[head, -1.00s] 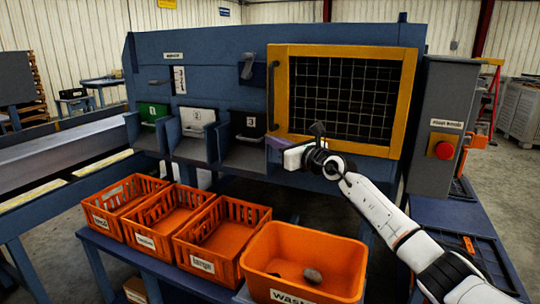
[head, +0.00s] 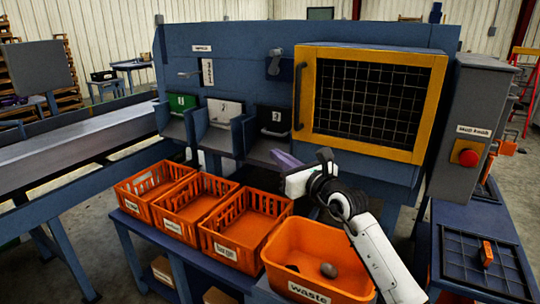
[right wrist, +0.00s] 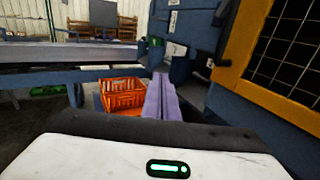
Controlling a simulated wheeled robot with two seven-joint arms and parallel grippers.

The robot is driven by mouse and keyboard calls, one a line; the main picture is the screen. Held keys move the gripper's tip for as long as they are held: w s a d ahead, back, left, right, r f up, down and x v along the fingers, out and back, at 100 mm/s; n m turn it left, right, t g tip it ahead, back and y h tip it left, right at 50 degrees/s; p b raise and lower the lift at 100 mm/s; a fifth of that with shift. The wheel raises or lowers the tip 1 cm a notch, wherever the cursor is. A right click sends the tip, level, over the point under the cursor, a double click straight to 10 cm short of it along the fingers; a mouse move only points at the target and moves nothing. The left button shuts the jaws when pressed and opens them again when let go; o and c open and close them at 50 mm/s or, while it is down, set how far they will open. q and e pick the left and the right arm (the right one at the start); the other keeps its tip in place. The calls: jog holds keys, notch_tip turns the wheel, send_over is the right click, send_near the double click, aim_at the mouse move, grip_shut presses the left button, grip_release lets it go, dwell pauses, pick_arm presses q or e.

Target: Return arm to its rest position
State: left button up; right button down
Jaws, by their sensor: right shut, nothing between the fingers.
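My right arm comes in from the lower right in the head view. Its gripper (head: 284,159) hangs in front of the grader, below the yellow-framed mesh door (head: 312,110) and above the orange crates. The purple fingers lie together, pointing left, with nothing between them. The fingers also show closed in the right wrist view (right wrist: 160,98). My left gripper is not in view.
Several orange crates stand on the blue bench, including the waste crate (head: 285,240) with small dark lumps inside. A grey box with a red button (head: 467,157) is at the right. A conveyor (head: 75,140) runs at the left.

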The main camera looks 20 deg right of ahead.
jog(key=s+a+f+m+y, duration=0.3)
jog(key=s+a+f+m, duration=0.2)
jog(key=s+a+f, duration=0.15)
jog(key=s+f+m+g+h, duration=0.2)
jog(key=s+f+m+h, duration=0.1)
jog(key=s+f+m, duration=0.85)
jog(key=s+f+m+g+h, duration=0.2)
jog(key=s+f+m, duration=0.7)
jog(key=f+m, duration=0.45)
jog(key=s+a+f+m+g, duration=0.2)
jog(key=s+a+f+m, duration=0.1)
jog(key=s+f, duration=0.2)
jog(key=s+a+f+m+g+y, duration=0.1)
jog(key=s+a+f+m+g, duration=0.1)
jog(key=s, duration=0.7)
notch_tip(320, 180, down, 3)
jog(key=shift+a+r+m+g+y, duration=0.15)
jog(key=shift+a+m+g+y, duration=0.2)
jog(key=shift+a+g, duration=0.2)
jog(key=shift+s, duration=0.1)
